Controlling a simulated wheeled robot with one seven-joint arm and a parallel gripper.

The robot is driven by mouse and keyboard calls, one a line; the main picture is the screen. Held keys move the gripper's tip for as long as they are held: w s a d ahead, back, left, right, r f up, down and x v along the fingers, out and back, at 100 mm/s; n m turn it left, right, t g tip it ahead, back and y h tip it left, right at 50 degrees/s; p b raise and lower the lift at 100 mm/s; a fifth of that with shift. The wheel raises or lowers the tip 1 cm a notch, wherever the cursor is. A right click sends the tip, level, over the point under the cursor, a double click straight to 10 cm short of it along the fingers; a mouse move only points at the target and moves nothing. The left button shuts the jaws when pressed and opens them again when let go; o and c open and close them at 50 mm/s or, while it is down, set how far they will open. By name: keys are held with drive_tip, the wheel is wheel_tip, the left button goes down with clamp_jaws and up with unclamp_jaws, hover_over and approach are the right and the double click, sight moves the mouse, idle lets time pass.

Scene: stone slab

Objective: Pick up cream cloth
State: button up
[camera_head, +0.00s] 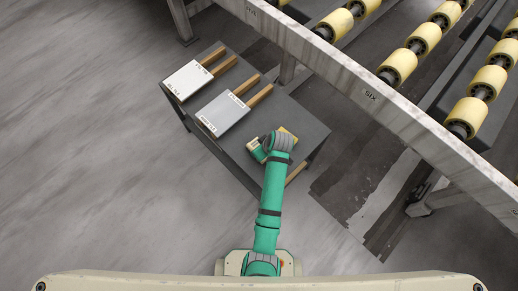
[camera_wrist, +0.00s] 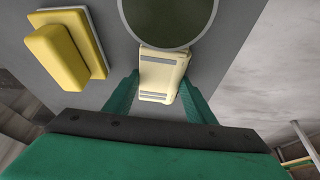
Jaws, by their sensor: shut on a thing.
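The cream cloth (camera_wrist: 160,72), a folded cream piece with grey stripes, lies between the two green fingers of my gripper (camera_wrist: 158,92) in the wrist view. My gripper is shut on it. The cloth is over the dark grey slab top (camera_wrist: 100,94); I cannot tell whether it still touches it. In the head view, a small cream patch of the cloth (camera_head: 254,148) shows beside my gripper, and my arm covers much of that area.
A yellow block on a pale-edged base (camera_wrist: 66,52) lies left of the cloth. A dark round thing with a pale rim (camera_wrist: 170,22) is right by the cloth's far end. Two flat boxes (camera_head: 188,80) (camera_head: 223,113) with wooden bars lie farther left. A roller conveyor (camera_head: 370,97) runs along the right.

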drive_tip(key=shift+d+r, duration=0.1)
drive_tip(key=shift+r, duration=0.15)
wheel_tip(320, 180, up, 10)
drive_tip(key=shift+f, duration=0.25)
